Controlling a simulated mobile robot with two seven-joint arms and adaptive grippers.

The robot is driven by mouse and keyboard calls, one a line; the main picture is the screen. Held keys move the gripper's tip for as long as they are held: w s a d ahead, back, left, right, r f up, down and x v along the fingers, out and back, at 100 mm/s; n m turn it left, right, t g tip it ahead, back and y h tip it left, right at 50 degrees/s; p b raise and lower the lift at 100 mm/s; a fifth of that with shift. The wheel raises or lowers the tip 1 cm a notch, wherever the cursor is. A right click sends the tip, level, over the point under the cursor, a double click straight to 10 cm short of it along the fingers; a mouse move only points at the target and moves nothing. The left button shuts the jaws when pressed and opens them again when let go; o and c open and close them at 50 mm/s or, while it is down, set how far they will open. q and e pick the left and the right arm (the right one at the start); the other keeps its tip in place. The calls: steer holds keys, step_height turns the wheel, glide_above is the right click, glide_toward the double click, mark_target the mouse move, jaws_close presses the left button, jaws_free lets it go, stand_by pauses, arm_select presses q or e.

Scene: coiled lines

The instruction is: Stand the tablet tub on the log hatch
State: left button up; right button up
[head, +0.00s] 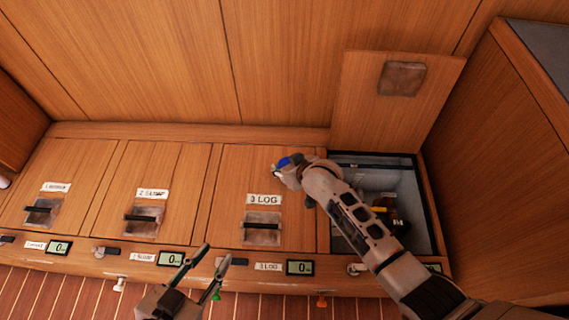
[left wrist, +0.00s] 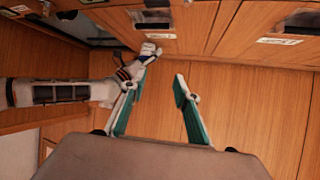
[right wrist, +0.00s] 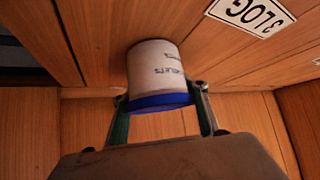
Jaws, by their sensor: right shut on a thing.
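The tablet tub (right wrist: 156,72) is a white cylinder with a blue lid and printed lettering. My right gripper (right wrist: 161,96) is shut on it near the lid, one finger on each side. In the head view the tub (head: 285,162) shows small and partly hidden by the gripper, at the back right part of the log hatch (head: 232,190). The hatch is a closed wooden lid with a "3 LOG" label and a recessed handle. I cannot tell whether the tub touches it. My left gripper (head: 213,260) is open and empty, low in front of the hatches.
Right of the log hatch is an open locker (head: 425,215) with its lid (head: 385,105) raised; dark and yellow items lie inside, partly behind my right arm. Closed hatches lie to the left. A front ledge carries small displays (head: 300,267). A wooden wall stands behind.

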mark_target(288, 162)
steer(key=shift+f, duration=0.15)
arm_select(q)
steer(key=shift+s+f, duration=0.15)
steer(key=shift+f, duration=0.05)
arm_select(e)
steer(key=o, duration=1.4)
